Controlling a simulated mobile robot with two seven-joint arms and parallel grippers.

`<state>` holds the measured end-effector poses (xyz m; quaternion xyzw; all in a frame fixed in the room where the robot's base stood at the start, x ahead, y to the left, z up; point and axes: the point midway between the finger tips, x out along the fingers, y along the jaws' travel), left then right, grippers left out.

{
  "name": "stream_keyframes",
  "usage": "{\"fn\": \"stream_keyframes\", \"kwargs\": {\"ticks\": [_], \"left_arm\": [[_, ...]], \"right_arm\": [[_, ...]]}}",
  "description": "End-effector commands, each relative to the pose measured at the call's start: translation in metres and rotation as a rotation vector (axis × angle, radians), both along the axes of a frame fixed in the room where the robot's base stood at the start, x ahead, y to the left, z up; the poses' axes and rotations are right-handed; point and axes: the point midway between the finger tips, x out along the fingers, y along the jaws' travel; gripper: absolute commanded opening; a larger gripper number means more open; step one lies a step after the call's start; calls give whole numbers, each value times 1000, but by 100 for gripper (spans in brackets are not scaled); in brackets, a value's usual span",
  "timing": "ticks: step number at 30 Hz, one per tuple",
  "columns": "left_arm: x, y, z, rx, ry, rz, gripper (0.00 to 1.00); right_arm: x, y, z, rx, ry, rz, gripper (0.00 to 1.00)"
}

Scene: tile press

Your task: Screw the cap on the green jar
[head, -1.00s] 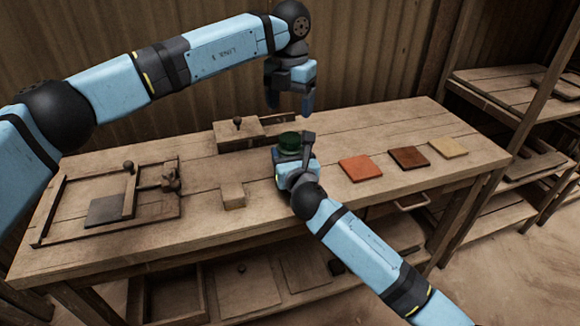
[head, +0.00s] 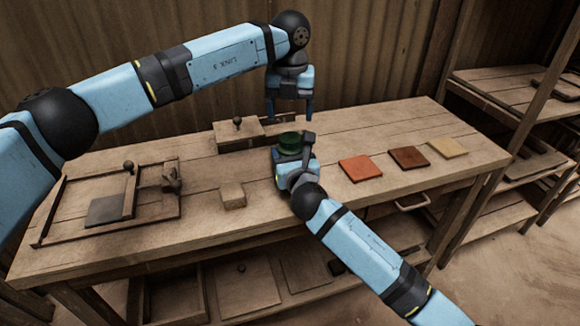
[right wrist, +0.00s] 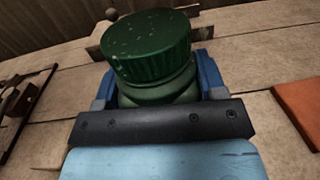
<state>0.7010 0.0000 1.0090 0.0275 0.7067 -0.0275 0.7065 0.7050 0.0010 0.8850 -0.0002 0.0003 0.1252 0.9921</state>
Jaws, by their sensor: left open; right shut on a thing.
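The green jar (right wrist: 160,93) stands upright between the fingers of my right gripper (right wrist: 158,85), which is shut on it. The dark green ribbed cap (right wrist: 146,45) sits on top of the jar and looks slightly tilted in the right wrist view; I cannot tell how tight it is. In the head view the cap (head: 290,139) shows above my right gripper (head: 292,150), and the jar's body is mostly hidden. My left gripper (head: 289,112) is open and empty, pointing down just above the cap, its fingers spread to either side.
Red (head: 360,169), brown (head: 409,158) and tan (head: 448,147) tiles lie on the bench (head: 420,120) to the right. A small wooden block (head: 232,195) is left of my right gripper. A wooden box with a knob (head: 238,132) stands behind. A press frame (head: 130,195) is at left.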

Motion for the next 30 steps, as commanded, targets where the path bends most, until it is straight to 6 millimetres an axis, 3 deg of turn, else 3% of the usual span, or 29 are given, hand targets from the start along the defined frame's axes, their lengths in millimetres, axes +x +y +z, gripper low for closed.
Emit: {"fn": "stream_keyframes", "kwargs": {"ticks": [10,23,24,30], "left_arm": [[0,0,-52,1,1,-1,74],[0,0,-63,0,-1,-1,74],[0,0,-63,0,-1,-1,72],[0,0,-63,0,-1,-1,26]], "right_arm": [[0,0,0,0,0,0,0],[0,0,0,0,0,0,0],[0,0,0,0,0,0,0],[0,0,0,0,0,0,0]]}}
